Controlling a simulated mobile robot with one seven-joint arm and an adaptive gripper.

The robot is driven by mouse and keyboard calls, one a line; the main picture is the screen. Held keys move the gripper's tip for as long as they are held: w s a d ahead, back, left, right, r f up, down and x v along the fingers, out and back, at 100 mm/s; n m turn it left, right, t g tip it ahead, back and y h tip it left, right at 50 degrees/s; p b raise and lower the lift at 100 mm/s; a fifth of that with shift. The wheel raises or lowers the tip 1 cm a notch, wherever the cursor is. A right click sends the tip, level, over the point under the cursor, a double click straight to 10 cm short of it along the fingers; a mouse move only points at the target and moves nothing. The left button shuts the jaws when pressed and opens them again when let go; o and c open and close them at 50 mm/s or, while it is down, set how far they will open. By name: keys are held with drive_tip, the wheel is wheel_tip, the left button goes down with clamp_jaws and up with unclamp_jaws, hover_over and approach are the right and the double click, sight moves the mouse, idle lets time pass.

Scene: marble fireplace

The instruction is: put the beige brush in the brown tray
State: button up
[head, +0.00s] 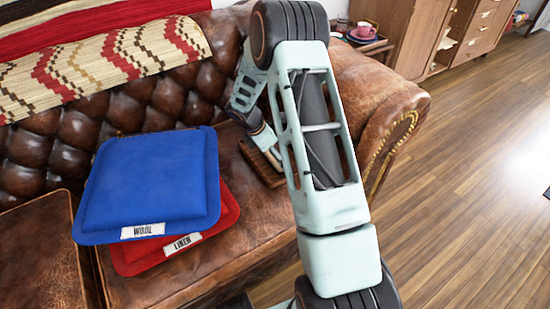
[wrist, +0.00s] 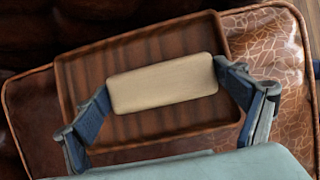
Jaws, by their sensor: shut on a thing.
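The beige brush (wrist: 163,84) is a pale rounded block in the wrist view. My gripper (wrist: 162,82) is shut on it, with one blue-padded finger at each end. The brown tray (wrist: 190,125) is a shallow wooden tray with a raised rim and striped floor. The brush lies over the tray's middle in this view; whether it touches the floor I cannot tell. In the head view the tray (head: 262,173) rests on the sofa seat, partly hidden by my arm. My gripper reaches down close over the tray there, and the brush is not clearly visible.
The sofa arm (head: 385,100) rises on the right. A pink cup (head: 367,29) stands on a side table behind.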

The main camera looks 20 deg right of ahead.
drive_tip(key=o, duration=0.9)
drive_tip(key=p+v, duration=0.4)
drive_tip(key=v, duration=0.8)
drive_tip(key=shift+d, duration=0.1)
drive_tip(key=shift+s+d+r, duration=0.1)
